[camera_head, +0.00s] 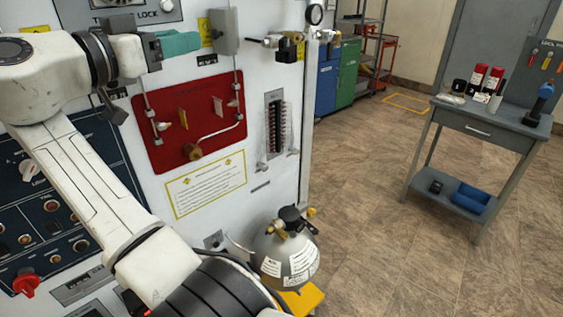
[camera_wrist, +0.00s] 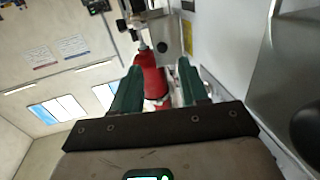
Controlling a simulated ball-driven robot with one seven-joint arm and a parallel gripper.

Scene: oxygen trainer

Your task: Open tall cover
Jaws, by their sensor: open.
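My gripper (camera_head: 186,42) is in front of the white machine wall, teal fingers pointing right, beside a small grey box (camera_head: 225,31). In the wrist view the two teal fingers (camera_wrist: 160,66) stand apart with a gap between them. A red object (camera_wrist: 151,77) shows in that gap; I cannot tell its depth, and no grip on it is visible. A tall narrow unit (camera_head: 275,124) with a dark column and clear parts is on the wall, right of the red panel (camera_head: 170,130). I cannot tell which part is the tall cover, or whether it is open or shut.
A grey gas bottle (camera_head: 283,262) with a valve stands below the wall, on a yellow base (camera_head: 303,300). A grey table (camera_head: 480,124) with red cans stands at the right. A blue cabinet (camera_head: 327,84) and a green one (camera_head: 348,72) are behind. Tiled floor between is clear.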

